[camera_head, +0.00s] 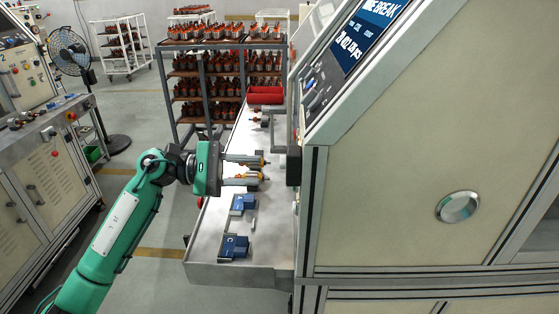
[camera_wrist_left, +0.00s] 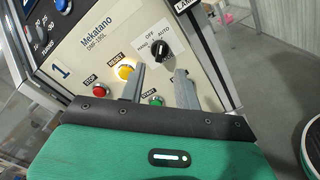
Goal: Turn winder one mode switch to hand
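In the left wrist view, the mode switch (camera_wrist_left: 158,52) is a black rotary knob on a cream panel, with labels HAND, OFF and AUTO around it. I cannot tell for sure which label its pointer faces. The panel bears a large "1" and the name Mekatano. My left gripper (camera_wrist_left: 160,72) is open and empty, its two fingers apart with the knob just beyond their tips. No contact shows. In the head view, my left gripper (camera_head: 266,170) reaches over the metal bench toward the machine's side; the switch is hidden there. My right gripper is not in view.
Yellow RESET (camera_wrist_left: 125,71), red STOP (camera_wrist_left: 99,89) and green START (camera_wrist_left: 155,101) buttons sit close to the fingers. The metal bench (camera_head: 215,225) holds blue blocks (camera_head: 236,245) and a red bin (camera_head: 265,95). A rack (camera_head: 207,95) stands behind, a fan (camera_head: 72,55) at left.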

